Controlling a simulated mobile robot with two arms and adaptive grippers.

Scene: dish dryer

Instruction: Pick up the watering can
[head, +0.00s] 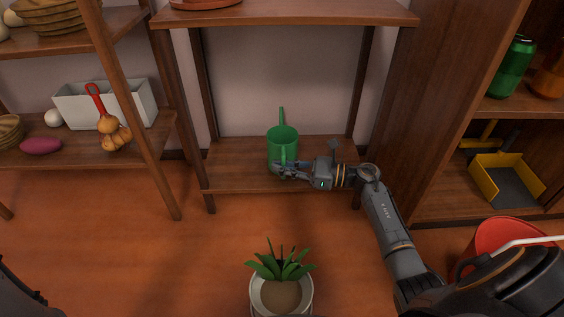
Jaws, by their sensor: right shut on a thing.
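The green watering can (283,139) stands upright on the low wooden shelf in the middle of the head view, with its spout pointing up and away at the back. My right gripper (280,171) reaches in from the right and is shut on the can's near side, where the handle is. The fingers hide part of the lower front of the can. The can appears to rest on the shelf board, though a small gap underneath cannot be ruled out. My left gripper is not in view.
The low shelf (232,170) has upright posts on both sides and an upper board (300,14) above. A potted plant (282,272) stands on the floor in front. A red bucket (497,234) and a yellow dustpan (487,180) are at the right. Orange floor lies open at left.

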